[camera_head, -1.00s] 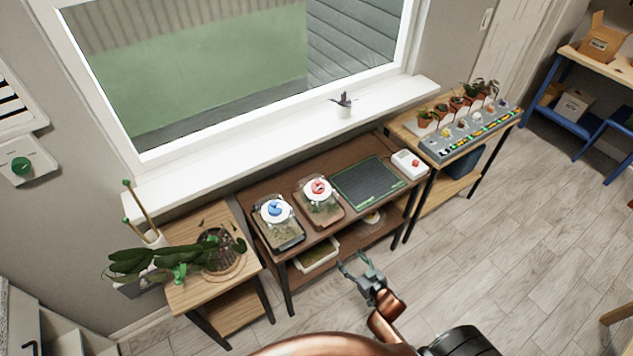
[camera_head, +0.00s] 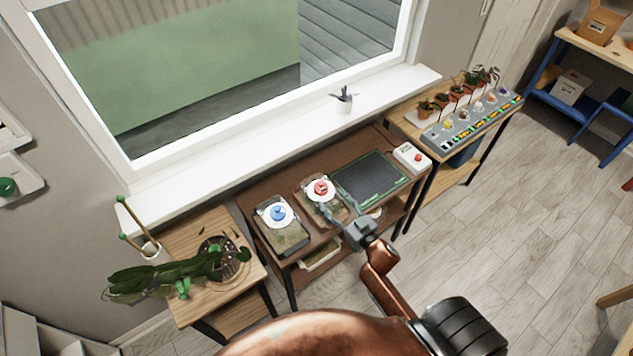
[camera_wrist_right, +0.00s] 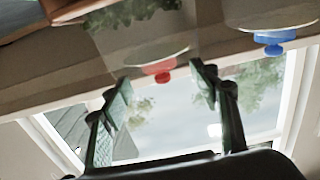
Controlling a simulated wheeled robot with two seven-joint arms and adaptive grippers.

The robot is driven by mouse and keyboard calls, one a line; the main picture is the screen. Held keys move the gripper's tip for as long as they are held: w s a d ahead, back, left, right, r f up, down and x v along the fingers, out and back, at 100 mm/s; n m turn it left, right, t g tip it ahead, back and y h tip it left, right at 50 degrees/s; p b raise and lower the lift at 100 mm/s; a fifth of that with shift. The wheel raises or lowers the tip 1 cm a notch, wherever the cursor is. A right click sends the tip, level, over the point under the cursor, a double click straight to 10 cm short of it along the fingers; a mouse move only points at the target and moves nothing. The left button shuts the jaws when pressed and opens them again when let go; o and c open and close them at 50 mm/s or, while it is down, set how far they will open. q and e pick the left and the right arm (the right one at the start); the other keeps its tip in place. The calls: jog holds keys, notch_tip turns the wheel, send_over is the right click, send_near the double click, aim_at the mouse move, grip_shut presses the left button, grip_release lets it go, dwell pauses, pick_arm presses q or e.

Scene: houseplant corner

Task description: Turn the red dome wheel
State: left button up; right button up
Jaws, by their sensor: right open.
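The red dome wheel (camera_head: 320,187) sits on the white round lid of a clear terrarium on the brown table. In the right wrist view the red wheel (camera_wrist_right: 160,70) shows upside down, between and beyond the two fingers. My right gripper (camera_head: 338,212) is open, at the front right of the red wheel's terrarium. In the right wrist view the right gripper (camera_wrist_right: 161,80) has its fingers spread with nothing between them; I cannot tell how far the wheel is from the tips. My left gripper is not in view.
A terrarium with a blue wheel (camera_head: 278,212) stands just left of the red one; the blue wheel also shows in the wrist view (camera_wrist_right: 273,40). A dark green mat (camera_head: 370,176) lies to the right, with a white box with a red button (camera_head: 412,157) beyond. A leafy plant (camera_head: 165,275) stands at left.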

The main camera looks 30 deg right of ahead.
aim_at(326, 192)
jog(key=shift+w, duration=0.35)
jog(key=w, duration=0.5)
jog(key=shift+w+a, duration=0.15)
jog(key=shift+w, duration=0.65)
jog(key=shift+a, duration=0.1)
jog(key=c, duration=1.2)
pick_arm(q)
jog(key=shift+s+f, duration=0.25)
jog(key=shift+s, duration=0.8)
